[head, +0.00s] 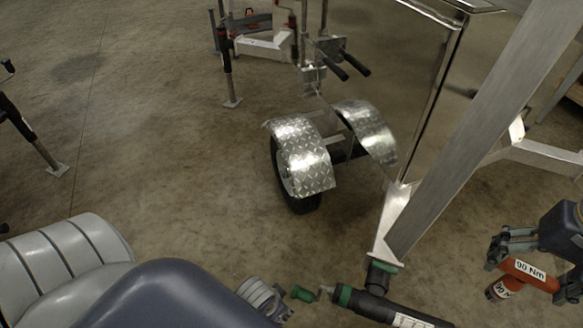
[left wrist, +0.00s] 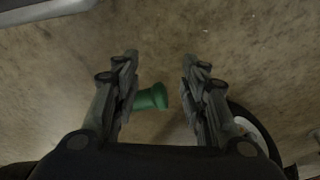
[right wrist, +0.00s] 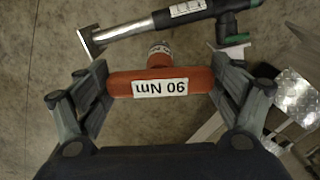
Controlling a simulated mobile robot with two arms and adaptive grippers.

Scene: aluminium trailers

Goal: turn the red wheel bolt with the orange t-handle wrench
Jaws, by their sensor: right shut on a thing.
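The orange t-handle wrench (head: 524,268) is marked "90 Nm" and shows at the right edge of the head view. My right gripper (head: 505,252) is shut on its crossbar. In the right wrist view the wrench (right wrist: 120,86) lies crosswise between the two fingers, its short stem pointing away from me. My left gripper (head: 266,298) is open and empty; in the left wrist view its fingers (left wrist: 160,62) stand apart, with a green knob (left wrist: 152,98) beyond and between them. The trailer wheel (head: 298,198) is partly hidden under its fender. I cannot make out the red bolt.
A black tube with green fittings (head: 372,303) and a green-knobbed crank lies between my grippers. A shiny tread-plate fender (head: 303,158) covers the wheel. A slanted aluminium beam (head: 470,140) fills the right side. The concrete floor (head: 150,130) is clear at left centre.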

